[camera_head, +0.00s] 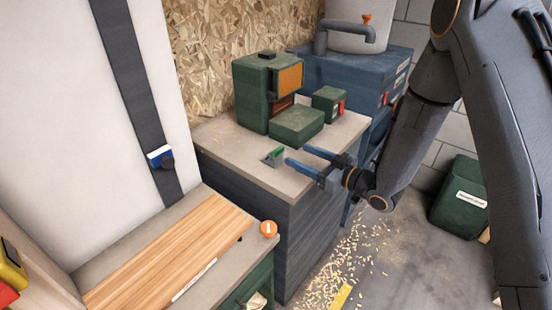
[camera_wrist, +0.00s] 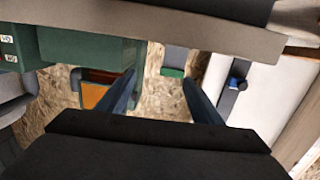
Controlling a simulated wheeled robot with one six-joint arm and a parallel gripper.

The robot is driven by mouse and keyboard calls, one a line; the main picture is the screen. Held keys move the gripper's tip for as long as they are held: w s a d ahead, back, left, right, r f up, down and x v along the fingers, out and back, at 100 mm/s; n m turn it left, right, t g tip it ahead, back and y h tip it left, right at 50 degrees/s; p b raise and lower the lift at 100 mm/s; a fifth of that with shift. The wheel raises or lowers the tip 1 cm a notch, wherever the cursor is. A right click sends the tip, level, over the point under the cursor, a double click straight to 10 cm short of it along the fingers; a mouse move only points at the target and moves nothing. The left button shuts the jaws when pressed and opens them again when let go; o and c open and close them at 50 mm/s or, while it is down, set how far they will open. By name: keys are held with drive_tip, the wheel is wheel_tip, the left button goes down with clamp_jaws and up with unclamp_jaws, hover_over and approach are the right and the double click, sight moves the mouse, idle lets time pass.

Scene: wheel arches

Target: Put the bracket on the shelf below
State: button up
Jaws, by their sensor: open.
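A small grey piece with a green upright part, likely the bracket (camera_head: 274,156), stands near the left front edge of the grey-topped cabinet (camera_head: 222,139). It also shows in the wrist view (camera_wrist: 173,62), grey with a green end, ahead of the fingers. My gripper (camera_head: 299,156) is open and empty, with its two blue fingers reaching over the cabinet top toward the bracket. In the wrist view my gripper's fingers (camera_wrist: 158,79) are wide apart, with the bracket between and beyond their tips. I cannot make out a clear shelf below the top.
A green machine with an orange panel (camera_head: 289,79), a low green block (camera_head: 297,125) and a small green box (camera_head: 328,99) stand behind the bracket. A wooden board (camera_head: 165,250) lies on the left bench. Wood shavings (camera_head: 350,262) litter the floor. A green bin (camera_head: 458,197) stands at right.

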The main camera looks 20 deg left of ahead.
sight(280, 150)
drive_tip(key=shift+s+a+n+g+y, duration=0.3)
drive_tip(key=shift+s+a+g+y, duration=0.1)
drive_tip(key=shift+s+a+y, duration=0.25)
drive_tip(key=p+x, duration=0.1)
drive_tip(key=x, duration=0.2)
drive_tip(key=p+x, duration=0.2)
drive_tip(key=x, duration=0.1)
drive_tip(key=shift+s+a+r, duration=0.1)
drive_tip(key=shift+a+r, duration=0.1)
drive_tip(key=shift+a, duration=0.2)
drive_tip(key=shift+w+a, duration=0.2)
drive_tip(key=shift+a, duration=0.15)
drive_tip(key=shift+f, duration=0.1)
drive_tip(key=c, duration=1.3)
